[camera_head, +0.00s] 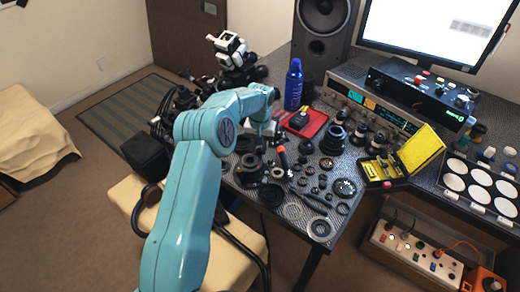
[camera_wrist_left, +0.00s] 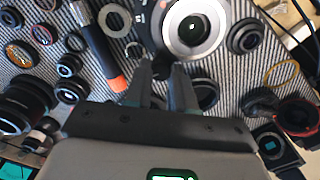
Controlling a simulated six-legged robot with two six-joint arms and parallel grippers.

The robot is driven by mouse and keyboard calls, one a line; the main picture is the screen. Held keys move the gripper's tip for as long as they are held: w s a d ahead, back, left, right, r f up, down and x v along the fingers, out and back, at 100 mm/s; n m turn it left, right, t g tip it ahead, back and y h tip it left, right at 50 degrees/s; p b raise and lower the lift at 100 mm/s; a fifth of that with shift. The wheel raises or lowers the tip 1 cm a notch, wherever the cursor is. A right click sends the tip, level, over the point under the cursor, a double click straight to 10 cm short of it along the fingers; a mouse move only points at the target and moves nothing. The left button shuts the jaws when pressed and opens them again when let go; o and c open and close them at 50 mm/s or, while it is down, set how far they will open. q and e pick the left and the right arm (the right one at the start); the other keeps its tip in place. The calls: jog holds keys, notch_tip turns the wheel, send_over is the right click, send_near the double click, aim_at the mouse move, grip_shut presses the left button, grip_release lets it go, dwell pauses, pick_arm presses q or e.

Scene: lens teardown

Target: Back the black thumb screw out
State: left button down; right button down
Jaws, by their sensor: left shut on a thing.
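In the left wrist view, the black thumb screw (camera_wrist_left: 160,73) is a small dark knob between the tips of my left gripper (camera_wrist_left: 161,80), which is shut on it. The knob sits at the near edge of a round lens part (camera_wrist_left: 195,28) with a bright silver ring and dark centre. Whether the screw still touches that part I cannot tell. In the head view, my left gripper (camera_head: 263,128) points down over the back left of the table, and the screw is too small to make out there. My right gripper is not in view.
An orange-and-black tool (camera_wrist_left: 98,42) lies left of the fingers in the wrist view, among several dark lens rings. In the head view, a red tray (camera_head: 305,123), a blue bottle (camera_head: 293,85) and a yellow case (camera_head: 420,148) stand on the crowded table.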

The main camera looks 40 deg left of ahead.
aim_at(260, 150)
pick_arm(q)
jog(key=shift+n+b, duration=0.4)
jog(key=shift+n, duration=1.1)
jog(key=c, duration=0.9)
grip_release()
jog(key=shift+c, duration=0.2)
jog(key=shift+r, duration=0.1)
notch_tip(260, 150, up, 16)
jog(key=p, duration=0.1)
jog(key=shift+r, duration=0.1)
